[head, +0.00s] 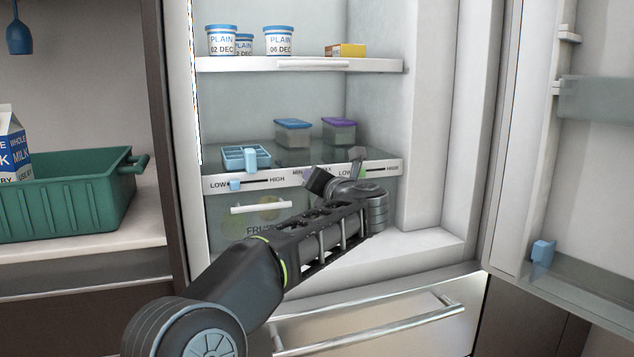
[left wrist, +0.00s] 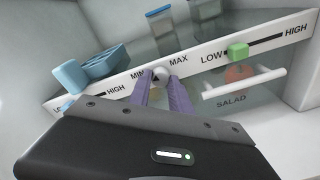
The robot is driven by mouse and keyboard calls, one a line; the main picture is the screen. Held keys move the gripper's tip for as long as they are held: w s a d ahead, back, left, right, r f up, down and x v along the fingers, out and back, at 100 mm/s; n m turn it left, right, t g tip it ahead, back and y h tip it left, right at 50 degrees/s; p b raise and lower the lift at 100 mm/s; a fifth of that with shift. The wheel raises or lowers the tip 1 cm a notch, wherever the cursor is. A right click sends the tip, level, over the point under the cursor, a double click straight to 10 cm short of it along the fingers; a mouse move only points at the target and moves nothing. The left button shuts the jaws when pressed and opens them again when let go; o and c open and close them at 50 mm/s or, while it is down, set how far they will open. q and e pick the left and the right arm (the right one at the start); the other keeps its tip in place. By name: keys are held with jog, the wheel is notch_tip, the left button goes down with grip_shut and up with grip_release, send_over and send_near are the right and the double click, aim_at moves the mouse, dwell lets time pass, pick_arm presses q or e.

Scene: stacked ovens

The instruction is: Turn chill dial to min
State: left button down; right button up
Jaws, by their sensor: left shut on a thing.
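The chill dial (left wrist: 161,73) is a small round pale knob on the white shelf-front panel, between the MIN and MAX labels in the left wrist view. My left gripper (left wrist: 162,82) has its two purple fingers shut on the dial, one on each side. In the head view my left gripper (head: 336,175) is at the panel and hides the dial and part of its labels. I cannot read clearly which way the dial points. My right gripper is not in view.
A blue slider (head: 236,185) and a green slider (left wrist: 238,51) flank the dial on the panel. A blue tray (head: 246,158) and lidded containers (head: 293,132) stand on the shelf above. Fruit and salad drawers lie below. The open fridge door (head: 590,150) stands at right.

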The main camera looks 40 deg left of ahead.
pick_arm(q)
jog(key=shift+f, duration=0.1)
jog(key=c, duration=1.2)
grip_release()
jog(key=p+v, duration=0.1)
jog(key=v, duration=0.7)
